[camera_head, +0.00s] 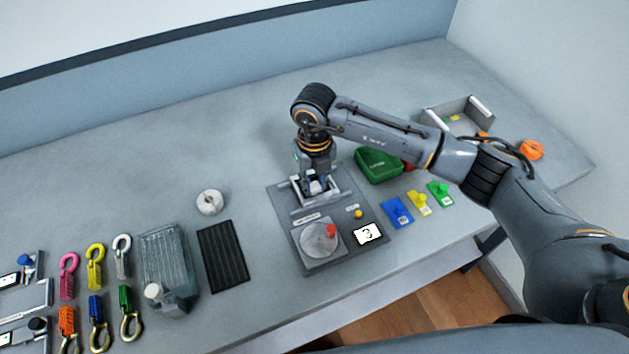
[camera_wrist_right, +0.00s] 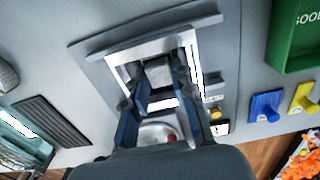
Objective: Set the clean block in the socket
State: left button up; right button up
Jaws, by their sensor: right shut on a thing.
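My right gripper (camera_head: 314,184) points down over the upper part of a grey fixture plate (camera_head: 325,260). It also shows in the wrist view (camera_wrist_right: 160,85), its two fingers shut on a light grey block (camera_wrist_right: 158,73). A pale rectangular frame (camera_wrist_right: 121,66), which looks like the socket, surrounds the fingers and block in that view. In the head view the socket frame (camera_head: 296,190) is partly hidden by the gripper. I cannot tell whether the block is seated in it or held just above. My left gripper is not in view.
The plate also bears a round disc (camera_head: 316,241) with a red spot, a yellow knob (camera_head: 358,214) and a card marked 3 (camera_head: 368,235). A green box (camera_head: 378,166) and coloured tags stand right. A black ribbed mat (camera_head: 222,257), clear bin (camera_head: 165,262) and several clips lie left.

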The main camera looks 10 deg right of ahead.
jog(key=o, duration=0.9)
jog(key=shift+o, duration=0.5)
jog(key=o, duration=0.3)
jog(key=shift+r, duration=0.1)
